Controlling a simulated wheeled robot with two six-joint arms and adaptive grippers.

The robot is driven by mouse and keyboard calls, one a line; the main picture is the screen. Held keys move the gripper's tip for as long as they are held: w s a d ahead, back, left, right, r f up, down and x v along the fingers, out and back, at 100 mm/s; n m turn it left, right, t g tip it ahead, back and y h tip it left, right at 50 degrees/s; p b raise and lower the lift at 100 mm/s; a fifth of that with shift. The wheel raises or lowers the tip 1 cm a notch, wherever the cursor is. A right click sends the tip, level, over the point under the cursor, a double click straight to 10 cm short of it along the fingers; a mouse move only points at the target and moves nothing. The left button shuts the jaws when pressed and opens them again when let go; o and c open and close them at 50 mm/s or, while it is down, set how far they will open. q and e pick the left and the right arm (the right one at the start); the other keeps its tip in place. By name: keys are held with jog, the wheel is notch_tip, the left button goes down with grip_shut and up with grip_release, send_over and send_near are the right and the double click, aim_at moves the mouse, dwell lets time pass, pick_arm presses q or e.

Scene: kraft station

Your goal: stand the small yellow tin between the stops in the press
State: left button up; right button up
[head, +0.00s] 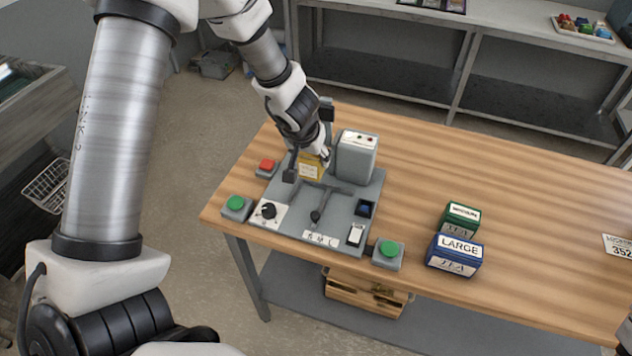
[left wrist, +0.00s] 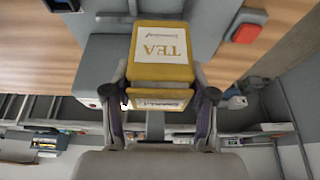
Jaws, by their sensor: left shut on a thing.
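The small yellow tin (head: 311,167) is at the back left of the grey press base (head: 373,197). My left gripper (head: 318,153) reaches down from behind and is shut on it. The left wrist view shows the yellow tin (left wrist: 163,45), with a white TEA label, between the two fingers of my left gripper (left wrist: 160,98). Dark bars (head: 318,198) lie on the base just in front of the tin. Whether the tin rests on the base or hangs just above it, I cannot tell. The stops are not clearly visible.
A grey box (head: 356,156) stands close right of the tin. A red button (head: 267,166) is to its left; green buttons (head: 236,207) (head: 389,250) flank the press front. A green tin (head: 460,217) and a blue LARGE tin (head: 454,254) stand right. The table's right side is mostly clear.

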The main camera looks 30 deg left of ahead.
aim_at(310, 170)
pick_arm(q)
jog(key=f+b, duration=0.1)
jog(key=f, duration=0.1)
jog(key=s+f+b, duration=0.1)
jog(key=shift+d+f, duration=0.15)
jog(key=shift+f, duration=0.25)
jog(key=f+b, duration=0.3)
jog(key=f, duration=0.1)
jog(key=shift+w, duration=0.25)
jog(key=shift+r, duration=0.2)
jog(key=shift+c, duration=0.5)
jog(key=shift+s+f, duration=0.15)
jog(key=o, duration=1.4)
jog(key=shift+f, duration=0.1)
pick_arm(e)
notch_tip(310, 170, down, 6)
jog(key=shift+s+f, duration=0.25)
